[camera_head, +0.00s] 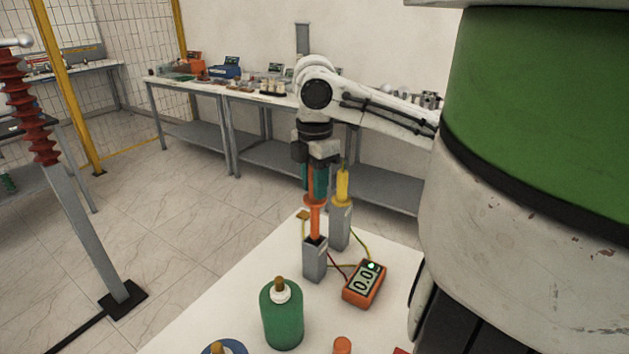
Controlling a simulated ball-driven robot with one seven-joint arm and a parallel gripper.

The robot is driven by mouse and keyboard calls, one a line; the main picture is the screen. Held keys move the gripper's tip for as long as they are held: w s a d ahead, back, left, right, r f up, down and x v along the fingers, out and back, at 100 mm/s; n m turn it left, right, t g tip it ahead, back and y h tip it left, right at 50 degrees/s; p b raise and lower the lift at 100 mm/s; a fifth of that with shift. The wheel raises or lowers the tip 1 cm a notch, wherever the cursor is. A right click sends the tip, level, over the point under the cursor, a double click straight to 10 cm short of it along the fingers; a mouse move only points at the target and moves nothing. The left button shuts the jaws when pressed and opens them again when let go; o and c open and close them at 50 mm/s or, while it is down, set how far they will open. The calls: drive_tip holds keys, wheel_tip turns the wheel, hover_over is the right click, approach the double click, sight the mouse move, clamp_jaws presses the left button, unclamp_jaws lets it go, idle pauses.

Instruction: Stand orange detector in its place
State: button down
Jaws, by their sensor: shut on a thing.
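The orange detector (315,222) is upright, with its lower end at the top opening of a grey square holder (315,262). I cannot tell how deep it sits inside. My gripper (317,182) points down from above and is shut on the upper part of the orange detector, its teal fingers on either side of it. A yellow detector (342,188) stands upright in a second grey holder (340,228), just right of and behind the orange one. My fingers partly hide the orange detector's top.
An orange multimeter (364,284) reading 0.0 lies right of the holders, with wires beside it. A green bottle (282,314) stands nearer on the white table (225,315). A red ribbed insulator (30,105) stands on a post at left. Workbenches line the wall.

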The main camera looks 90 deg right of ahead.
drive_tip(key=b, duration=0.7)
approach(315, 237)
drive_tip(key=shift+w+d+f, duration=0.1)
drive_tip(key=shift+d+f, duration=0.05)
drive_tip(key=shift+f, duration=0.75)
drive_tip(key=shift+s+d+f, duration=0.1)
drive_tip(key=shift+d+f, duration=0.1)
drive_tip(key=shift+f, duration=0.7)
drive_tip(key=shift+w+d+f, duration=0.1)
drive_tip(key=shift+d+f, duration=0.05)
drive_tip(key=shift+f, duration=0.75)
drive_tip(key=shift+f+b, duration=0.45)
drive_tip(key=shift+f, duration=0.35)
idle(0.7)
drive_tip(key=c, duration=0.8)
unclamp_jaws()
wheel_tip(315, 237, up, 11)
drive_tip(key=shift+f+p, duration=0.1)
drive_tip(key=shift+p, duration=0.3)
